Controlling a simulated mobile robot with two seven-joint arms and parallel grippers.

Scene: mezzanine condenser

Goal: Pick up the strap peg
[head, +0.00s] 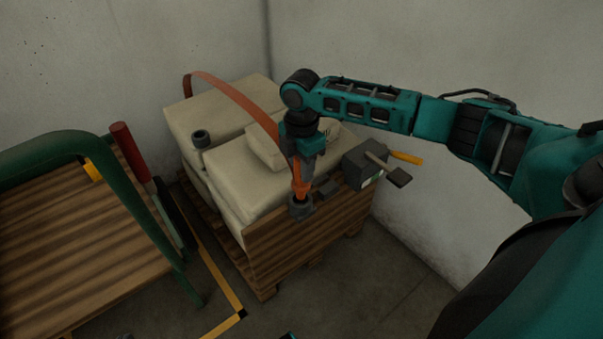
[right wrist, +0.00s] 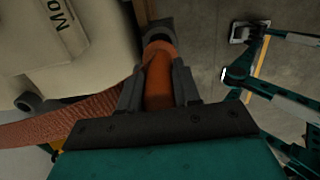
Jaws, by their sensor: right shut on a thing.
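The strap peg (head: 299,189) is orange and roughly upright at the end of an orange strap (head: 238,97), which arches up over the pale sacks. My right gripper (head: 299,178) comes down from above and is shut on the peg. In the right wrist view the peg (right wrist: 158,82) lies between the two dark fingers. Its lower end meets a dark grey ring socket (head: 301,208) on the wooden panel's top edge. I cannot tell how deep it sits in the socket.
Pale sacks (head: 232,187) fill the pallet behind the wooden panel (head: 290,243). A grey box (head: 365,163) with a yellow handle (head: 406,158) is close right of the gripper. A green-framed cart (head: 95,150) stands left.

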